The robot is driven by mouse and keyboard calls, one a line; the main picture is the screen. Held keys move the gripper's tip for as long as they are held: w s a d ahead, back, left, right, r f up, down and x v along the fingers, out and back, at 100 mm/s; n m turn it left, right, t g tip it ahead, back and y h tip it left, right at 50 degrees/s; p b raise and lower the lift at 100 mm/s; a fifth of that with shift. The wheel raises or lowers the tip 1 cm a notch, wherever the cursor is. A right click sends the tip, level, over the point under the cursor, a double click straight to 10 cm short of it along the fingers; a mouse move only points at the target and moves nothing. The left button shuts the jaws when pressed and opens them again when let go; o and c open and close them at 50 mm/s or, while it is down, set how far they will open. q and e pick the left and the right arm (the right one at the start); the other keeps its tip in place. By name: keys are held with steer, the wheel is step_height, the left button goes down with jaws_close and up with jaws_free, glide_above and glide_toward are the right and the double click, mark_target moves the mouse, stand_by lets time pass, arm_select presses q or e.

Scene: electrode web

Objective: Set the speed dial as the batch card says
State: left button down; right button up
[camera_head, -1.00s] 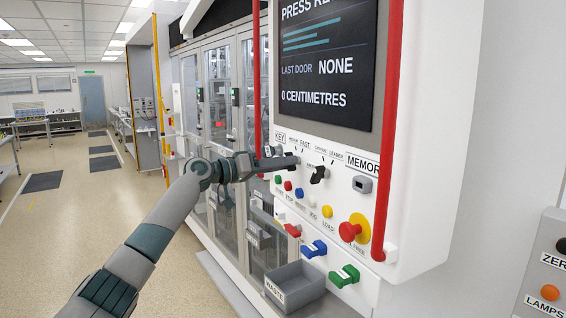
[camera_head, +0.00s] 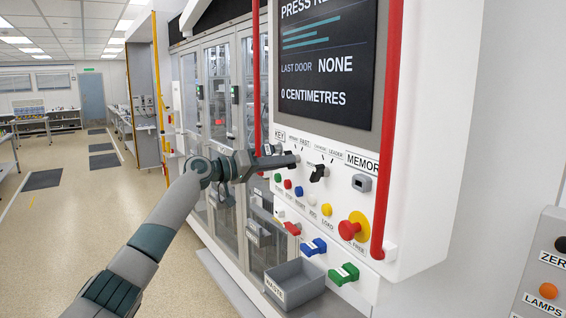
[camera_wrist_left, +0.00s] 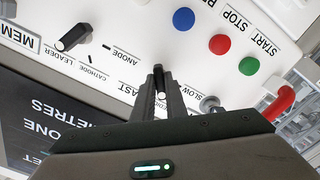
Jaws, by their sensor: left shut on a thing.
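My left gripper (camera_head: 292,160) reaches the panel from the left and is shut on the speed dial, between the SLOW and FAST labels. In the left wrist view, which shows the panel upside down, the fingers (camera_wrist_left: 162,84) close around the dial (camera_wrist_left: 162,96), of which only a small light part shows. Its pointer setting is hidden. A second black knob (camera_head: 319,172) sits to its right, with ANODE, CATHODE and LEADER labels; it also shows in the left wrist view (camera_wrist_left: 73,36). I cannot make out a batch card. My right gripper is not in view.
Coloured buttons lie below the dial, with a red mushroom button (camera_head: 349,230) at the right. Red rails (camera_head: 388,130) flank the screen (camera_head: 328,60). Coloured handles and a grey waste bin (camera_head: 296,284) are lower. The floor at left is open.

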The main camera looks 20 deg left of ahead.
arm_select(q)
steer(key=n+p, duration=0.4)
steer(key=n, duration=0.6)
steer(key=shift+r, duration=0.15)
steer(key=shift+n, duration=0.3)
steer(key=c, duration=1.8)
jaws_free()
steer(key=shift+s, duration=0.1)
